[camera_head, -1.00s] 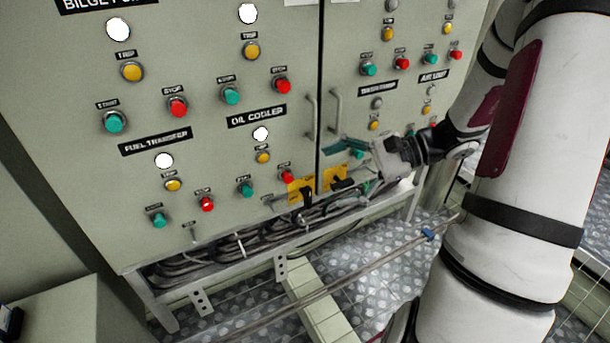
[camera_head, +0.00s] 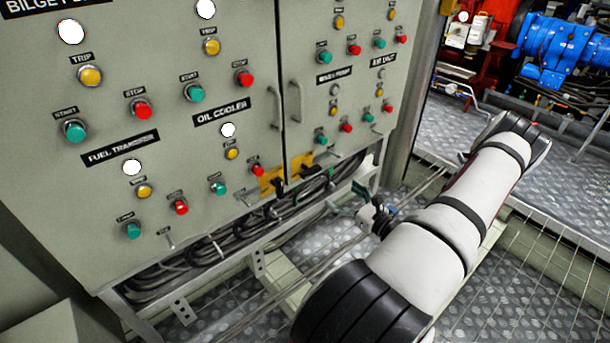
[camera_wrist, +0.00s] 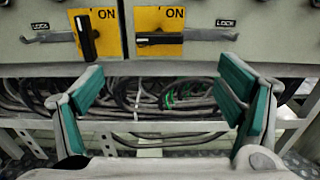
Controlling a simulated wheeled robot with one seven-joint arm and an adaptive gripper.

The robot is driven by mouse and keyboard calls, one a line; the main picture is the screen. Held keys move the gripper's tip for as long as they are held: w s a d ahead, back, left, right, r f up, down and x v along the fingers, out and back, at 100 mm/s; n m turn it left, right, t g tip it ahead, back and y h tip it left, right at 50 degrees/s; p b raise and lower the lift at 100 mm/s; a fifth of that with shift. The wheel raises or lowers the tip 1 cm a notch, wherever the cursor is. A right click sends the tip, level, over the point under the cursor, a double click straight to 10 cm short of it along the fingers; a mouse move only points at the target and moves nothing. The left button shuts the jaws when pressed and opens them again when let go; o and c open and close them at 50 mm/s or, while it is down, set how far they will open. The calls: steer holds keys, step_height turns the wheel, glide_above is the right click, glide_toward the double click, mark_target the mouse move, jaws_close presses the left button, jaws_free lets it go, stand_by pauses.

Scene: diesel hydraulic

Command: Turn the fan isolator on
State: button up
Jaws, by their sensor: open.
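Two isolator switches sit side by side at the cabinet's lower edge, each on a yellow plate marked ON. The left isolator's black handle (camera_wrist: 87,36) points steeply up and down on its plate (camera_head: 271,180). The right isolator's black handle (camera_wrist: 158,41) lies level across its plate (camera_head: 302,161). No name reading "fan" is legible, so I cannot tell which one is the fan isolator. My gripper (camera_wrist: 162,95) is open and empty, its green-padded fingers spread wide, below and in front of both plates. In the head view my gripper (camera_head: 354,203) is clear of the cabinet.
The cabinet door (camera_head: 60,180) carries lamps and buttons; vertical door handles (camera_head: 296,100) stick out above the isolators. LOCK labels (camera_wrist: 225,23) and metal levers flank the plates. Cables (camera_head: 230,240) lie in an open frame below. Checker-plate floor and blue machinery (camera_head: 550,50) are at right.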

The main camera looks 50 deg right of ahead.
mark_target(313, 173)
steer(key=b+x, duration=0.3)
steer(key=x, duration=1)
steer(key=shift+w+r, duration=0.1)
steer(key=shift+w, duration=0.2)
steer(key=c, duration=1.1)
